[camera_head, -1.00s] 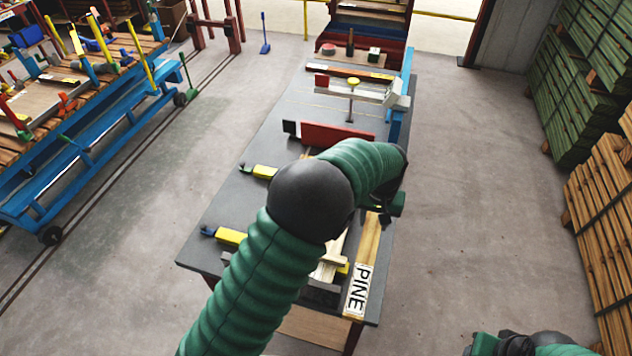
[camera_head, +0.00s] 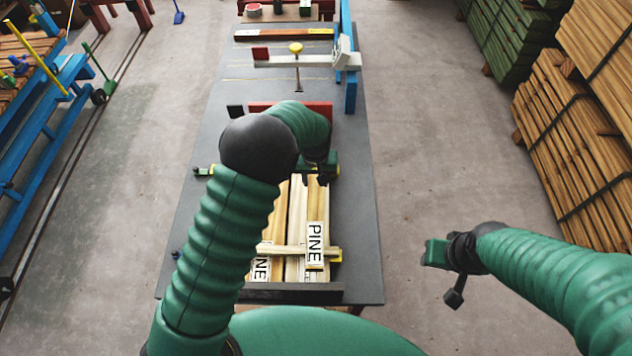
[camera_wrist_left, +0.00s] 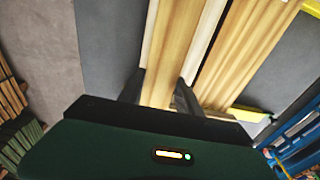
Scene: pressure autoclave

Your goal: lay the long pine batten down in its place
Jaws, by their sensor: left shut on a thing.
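The long pine batten (camera_head: 317,208), with a white PINE label on its near end, is in my left gripper (camera_head: 322,178). In the left wrist view, the two dark fingers of that gripper (camera_wrist_left: 158,92) stand on either side of the batten (camera_wrist_left: 176,45). The batten lies lengthwise over the right side of a row of other battens (camera_head: 297,205). Its labelled end overlaps a pale crosspiece (camera_head: 275,250); I cannot tell whether it touches. My right gripper (camera_head: 438,254) hangs over the floor right of the table, its jaws unclear.
The grey table (camera_head: 352,210) has a dark bar (camera_head: 290,293) at its near end. A red block (camera_head: 262,106) stands beyond the battens. A yellow-topped clamp (camera_head: 296,60) and blue rail (camera_head: 350,60) are farther back. Timber stacks (camera_head: 570,130) stand right, across clear floor.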

